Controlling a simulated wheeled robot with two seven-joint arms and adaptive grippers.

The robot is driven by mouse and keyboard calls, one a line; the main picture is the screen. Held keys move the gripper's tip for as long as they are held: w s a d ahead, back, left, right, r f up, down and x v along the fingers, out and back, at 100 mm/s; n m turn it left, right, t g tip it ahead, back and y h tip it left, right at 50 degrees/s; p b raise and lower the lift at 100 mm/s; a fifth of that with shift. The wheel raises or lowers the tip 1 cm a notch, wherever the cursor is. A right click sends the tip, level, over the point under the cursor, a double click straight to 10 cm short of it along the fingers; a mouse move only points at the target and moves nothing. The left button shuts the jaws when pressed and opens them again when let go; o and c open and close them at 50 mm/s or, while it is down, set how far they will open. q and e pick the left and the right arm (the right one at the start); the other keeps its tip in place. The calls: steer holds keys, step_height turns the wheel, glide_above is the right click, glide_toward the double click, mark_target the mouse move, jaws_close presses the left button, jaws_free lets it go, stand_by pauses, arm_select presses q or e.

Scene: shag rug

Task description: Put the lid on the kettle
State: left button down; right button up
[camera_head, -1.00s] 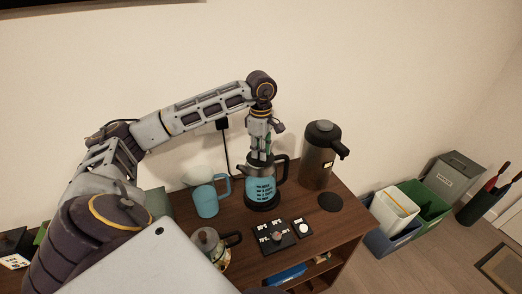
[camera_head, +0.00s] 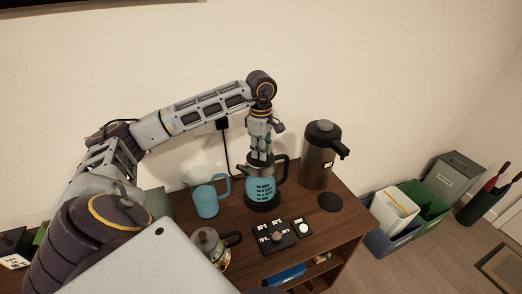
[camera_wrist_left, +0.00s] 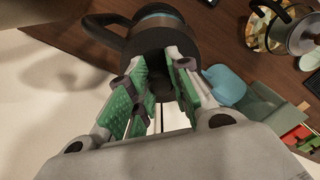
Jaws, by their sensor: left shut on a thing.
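The kettle (camera_head: 262,189) is blue with dark markings, a black handle and a black base, and stands upright on the wooden cabinet top. My left gripper (camera_head: 262,158) points down at the kettle's mouth. In the left wrist view, its green-padded fingers (camera_wrist_left: 158,88) are shut on a dark piece, the lid (camera_wrist_left: 157,68), at the kettle's top (camera_wrist_left: 165,22). The fingers hide much of the lid, and I cannot tell whether it sits fully on the rim. The right gripper is not in view.
A blue jug (camera_head: 206,200) stands left of the kettle, a dark vacuum flask (camera_head: 318,160) right of it. The wall is close behind.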

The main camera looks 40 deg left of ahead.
arm_select(q)
steer(key=c, duration=1.2)
jaws_free()
steer(key=o, duration=0.5)
steer(key=shift+c, duration=0.2)
steer(key=shift+r, duration=0.15)
steer(key=shift+r+p, duration=2.35)
steer(key=shift+r, duration=1)
